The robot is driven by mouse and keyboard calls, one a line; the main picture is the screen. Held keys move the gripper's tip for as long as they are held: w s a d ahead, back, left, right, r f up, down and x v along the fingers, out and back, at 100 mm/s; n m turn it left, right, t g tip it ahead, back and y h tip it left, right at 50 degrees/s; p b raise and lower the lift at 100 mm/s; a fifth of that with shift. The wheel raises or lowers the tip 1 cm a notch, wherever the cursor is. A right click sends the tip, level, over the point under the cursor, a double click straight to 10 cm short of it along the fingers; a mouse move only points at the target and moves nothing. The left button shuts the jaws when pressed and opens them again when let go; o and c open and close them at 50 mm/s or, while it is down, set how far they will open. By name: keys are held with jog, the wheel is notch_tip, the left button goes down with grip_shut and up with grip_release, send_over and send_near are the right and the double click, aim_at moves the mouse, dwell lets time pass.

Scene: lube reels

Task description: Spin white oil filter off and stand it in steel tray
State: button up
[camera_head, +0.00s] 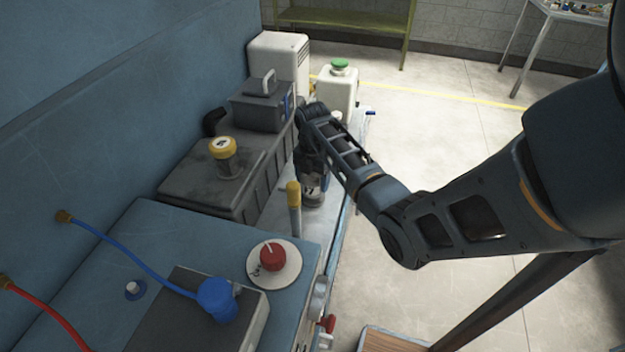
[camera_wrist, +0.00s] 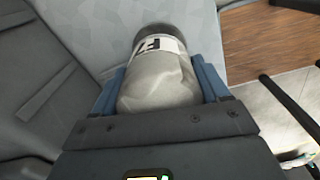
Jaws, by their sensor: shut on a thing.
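The white oil filter (camera_wrist: 158,82) is a pale grey-white cylinder with a dark band at its far end and a white label with black letters. In the wrist view my gripper (camera_wrist: 162,92) has its two blue fingers against the filter's sides. In the head view the filter's lower part (camera_head: 313,190) shows below my gripper (camera_head: 312,172), beside the dark housing. My wrist hides its upper part. I cannot tell whether it still touches a mount. I cannot make out the steel tray for certain.
A yellow-capped filter (camera_head: 224,155) stands on the dark housing (camera_head: 205,185) to the left. A yellow-tipped post (camera_head: 294,208) rises close to the filter. A green-capped white jug (camera_head: 338,90) stands behind my wrist. A red knob (camera_head: 272,256) and blue hose (camera_head: 150,275) are nearer.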

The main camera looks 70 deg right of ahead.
jog(key=shift+r, duration=2.55)
jog(key=shift+r, duration=0.1)
